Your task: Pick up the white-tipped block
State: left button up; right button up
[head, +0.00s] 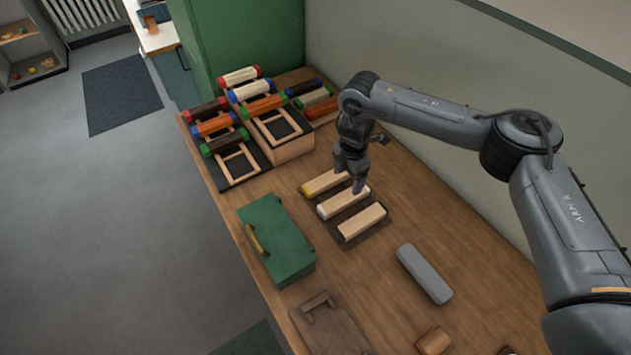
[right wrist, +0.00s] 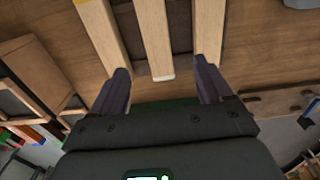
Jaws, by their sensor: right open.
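The white-tipped block (head: 341,203) is a pale wooden bar with a white left end. It lies in the middle of a row of three bars in the head view. My right gripper (head: 350,178) is open above its right part, pointing down. In the right wrist view, the middle bar (right wrist: 153,35) lies between the lines of my two spread fingers (right wrist: 162,70). Nothing is visibly held, and I cannot tell the exact height gap. My left gripper is not in view.
A green case (head: 275,238), a grey block (head: 424,274) and racks of coloured rollers (head: 240,165) stand around. Bare wooden table lies between.

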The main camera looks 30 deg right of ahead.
aim_at(344, 198)
jog(key=f, duration=0.5)
jog(key=shift+w+d+b, duration=0.15)
jog(key=shift+w+b, duration=0.05)
jog(key=shift+b, duration=0.2)
jog(key=shift+f, duration=0.2)
jog(key=shift+w+f, duration=0.15)
jog(key=shift+f, duration=0.2)
notch_tip(344, 198, down, 4)
jog(key=shift+f+b, duration=0.1)
jog(key=shift+b, duration=0.4)
jog(key=shift+f, duration=0.25)
jog(key=c, duration=1.1)
jog(key=shift+c, duration=0.7)
